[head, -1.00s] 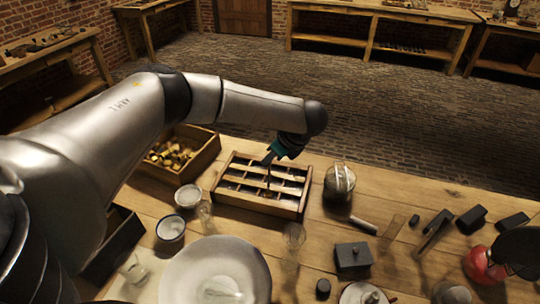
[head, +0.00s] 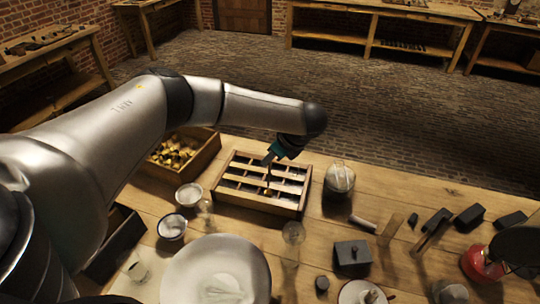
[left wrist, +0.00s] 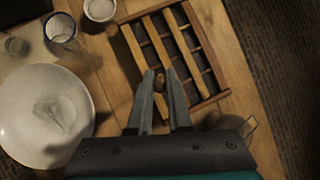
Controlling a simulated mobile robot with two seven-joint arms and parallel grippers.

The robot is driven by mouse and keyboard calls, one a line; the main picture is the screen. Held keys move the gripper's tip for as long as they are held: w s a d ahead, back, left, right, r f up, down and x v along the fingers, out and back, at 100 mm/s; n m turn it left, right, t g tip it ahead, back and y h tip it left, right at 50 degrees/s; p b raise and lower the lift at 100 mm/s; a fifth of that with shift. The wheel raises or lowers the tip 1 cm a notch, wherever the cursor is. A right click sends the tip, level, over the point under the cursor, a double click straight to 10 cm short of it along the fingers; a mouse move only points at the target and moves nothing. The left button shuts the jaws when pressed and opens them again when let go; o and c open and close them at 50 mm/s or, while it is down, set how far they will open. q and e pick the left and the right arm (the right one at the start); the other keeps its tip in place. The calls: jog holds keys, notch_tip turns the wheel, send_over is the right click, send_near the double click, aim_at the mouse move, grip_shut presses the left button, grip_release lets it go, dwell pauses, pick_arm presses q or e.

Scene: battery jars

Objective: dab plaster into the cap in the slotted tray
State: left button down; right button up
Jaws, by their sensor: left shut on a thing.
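The slotted tray (head: 232,195) is a wooden box with slats across it, in the middle of the table; it also shows in the left wrist view (left wrist: 205,102). A small brass-coloured spot (head: 267,191), seemingly the cap, shows in it. My left gripper (head: 269,160) is above the tray, pointing down. In the left wrist view its fingertips (left wrist: 160,78) are shut on a slim tool with a brown rounded end (left wrist: 159,83). A thin dark shaft runs down below the fingers toward the brass spot; whether they touch is unclear. No right gripper can be made out.
A large white plate (head: 190,270) stands at the front, with an enamel cup (head: 171,229) and a small bowl (head: 188,194) behind it. A crate of brass parts (head: 205,155) is left of the tray. A glass jar (head: 339,179) stands close on its right.

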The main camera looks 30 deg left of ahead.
pick_arm(q)
jog(key=shift+f+b, duration=0.45)
jog(key=shift+f, duration=1)
dwell(1.5)
jog(key=shift+r, duration=0.15)
